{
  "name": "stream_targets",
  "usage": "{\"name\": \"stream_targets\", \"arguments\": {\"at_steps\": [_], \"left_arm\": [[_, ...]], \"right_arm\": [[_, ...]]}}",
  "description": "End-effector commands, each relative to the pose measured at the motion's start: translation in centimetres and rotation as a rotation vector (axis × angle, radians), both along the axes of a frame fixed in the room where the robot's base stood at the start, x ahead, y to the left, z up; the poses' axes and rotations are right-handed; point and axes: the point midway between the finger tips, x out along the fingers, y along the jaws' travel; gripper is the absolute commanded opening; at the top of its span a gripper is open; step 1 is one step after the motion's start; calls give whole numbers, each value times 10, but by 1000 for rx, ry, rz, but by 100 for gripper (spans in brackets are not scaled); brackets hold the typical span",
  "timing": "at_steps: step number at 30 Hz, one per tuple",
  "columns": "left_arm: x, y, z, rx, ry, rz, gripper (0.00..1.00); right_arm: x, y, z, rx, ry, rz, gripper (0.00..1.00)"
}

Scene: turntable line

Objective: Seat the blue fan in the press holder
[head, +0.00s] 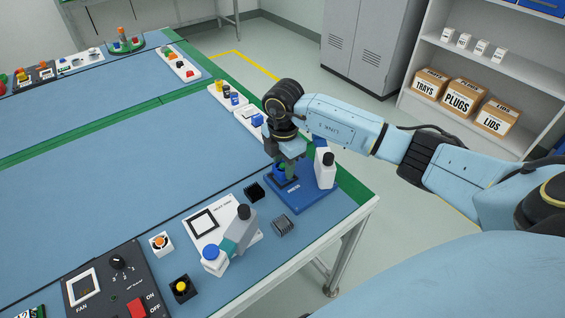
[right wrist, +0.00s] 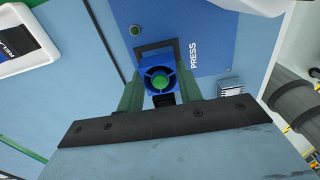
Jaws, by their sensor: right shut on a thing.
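The blue fan (right wrist: 148,76), square with a green hub, is between the two green fingers of my right gripper (right wrist: 159,88). In the head view, my right gripper (head: 283,170) points down over the blue press base (head: 304,195). The press holder shows as a dark square frame (right wrist: 141,52) beside the PRESS lettering in the right wrist view. The fan overlaps the near part of this frame there. I cannot tell whether the fan touches the holder or is above it. My left gripper is not in view.
The white press column (head: 325,172) stands close to the right of my gripper. A white test plate (head: 207,224) with a tilted grey arm lies to the left. A black block (head: 254,191) and a grey ribbed block (head: 283,224) are near the press. The mid-table is clear.

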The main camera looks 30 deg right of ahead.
Motion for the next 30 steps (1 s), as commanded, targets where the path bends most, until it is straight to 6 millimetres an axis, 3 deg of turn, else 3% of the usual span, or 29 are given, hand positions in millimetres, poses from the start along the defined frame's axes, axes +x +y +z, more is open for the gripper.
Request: {"name": "stream_targets", "arguments": {"at_steps": [10,30], "left_arm": [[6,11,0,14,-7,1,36],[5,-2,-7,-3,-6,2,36]], "right_arm": [[0,0,-2,0,1,0,13],[0,0,-15,0,0,1,13]]}}
